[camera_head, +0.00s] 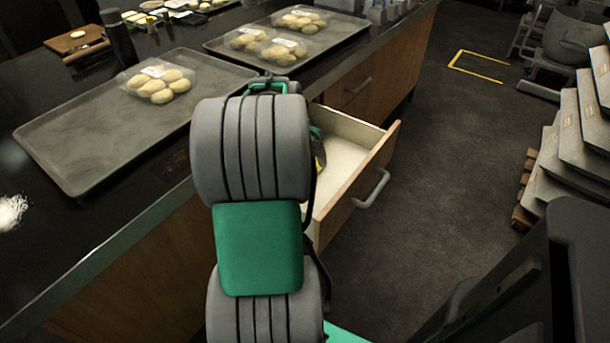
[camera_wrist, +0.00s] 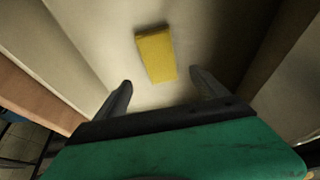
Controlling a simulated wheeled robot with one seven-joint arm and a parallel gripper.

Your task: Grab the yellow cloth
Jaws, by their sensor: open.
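The yellow cloth (camera_wrist: 156,55) is a folded rectangular block lying on the pale floor of the open drawer in the wrist view. In the head view only a small yellow sliver (camera_head: 320,157) shows beside my arm, which hides the rest. My gripper (camera_wrist: 162,88) is open, its two dark fingers apart, with the cloth ahead of and between them in the picture. The fingers do not appear to touch it. The drawer (camera_head: 352,160) is pulled out from the wooden counter, with a metal handle on its front. My arm covers the gripper in the head view.
Drawer walls rise on both sides of my gripper. The dark countertop (camera_head: 105,197) above holds trays (camera_head: 85,140) with packs of bread rolls (camera_head: 158,83). A closed drawer (camera_head: 352,88) is beyond the open one. The floor (camera_head: 440,150) to the right is clear up to stacked panels (camera_head: 580,140).

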